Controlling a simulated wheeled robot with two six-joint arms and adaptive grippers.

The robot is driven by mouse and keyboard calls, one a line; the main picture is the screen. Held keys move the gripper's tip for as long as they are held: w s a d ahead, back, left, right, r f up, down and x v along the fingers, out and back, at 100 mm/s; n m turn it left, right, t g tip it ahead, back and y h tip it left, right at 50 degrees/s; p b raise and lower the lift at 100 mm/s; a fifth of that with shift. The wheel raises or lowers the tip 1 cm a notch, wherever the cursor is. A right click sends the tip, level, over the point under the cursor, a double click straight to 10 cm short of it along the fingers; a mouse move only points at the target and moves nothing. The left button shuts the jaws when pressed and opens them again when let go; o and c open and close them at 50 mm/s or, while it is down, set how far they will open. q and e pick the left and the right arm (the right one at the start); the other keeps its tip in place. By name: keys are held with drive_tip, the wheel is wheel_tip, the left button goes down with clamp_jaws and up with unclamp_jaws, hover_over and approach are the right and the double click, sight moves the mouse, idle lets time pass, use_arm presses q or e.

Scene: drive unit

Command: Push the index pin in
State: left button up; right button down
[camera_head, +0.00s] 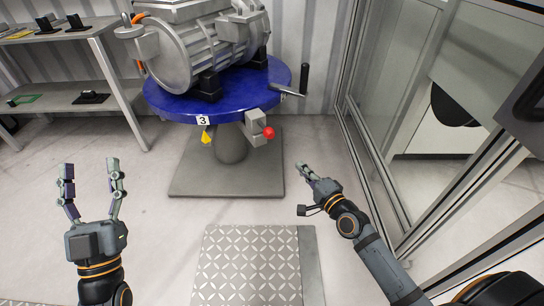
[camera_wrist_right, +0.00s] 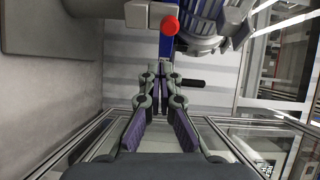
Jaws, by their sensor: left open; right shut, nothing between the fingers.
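The index pin shows as a red knob (camera_head: 269,133) on a grey block (camera_head: 255,127) under the rim of the blue round table (camera_head: 180,104). The red knob is also at the top of the right wrist view (camera_wrist_right: 169,25). I cannot tell how far the pin stands out. My right gripper (camera_head: 303,168) is shut and empty, to the right of the knob and lower in the head view, apart from it. Its fingers show in the right wrist view (camera_wrist_right: 161,68), below the knob in the picture. My left gripper (camera_head: 91,165) is open and empty, far to the left.
A grey drive unit (camera_head: 190,50) sits on the blue table. A black crank handle (camera_head: 303,79) stands at its right edge. A glass-panelled frame (camera_head: 370,130) is on the right, a shelf (camera_head: 75,100) on the left. A tread plate (camera_head: 250,265) lies in front.

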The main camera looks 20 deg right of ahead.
use_arm(q)
drive_tip(key=shift+s+r+t+h, duration=0.3)
drive_tip(key=shift+s+r+t, duration=0.1)
drive_tip(key=shift+s+r, duration=0.45)
use_arm(e)
drive_tip(key=shift+a+r, duration=0.5)
drive_tip(key=shift+r, duration=0.1)
drive_tip(key=shift+w, duration=0.1)
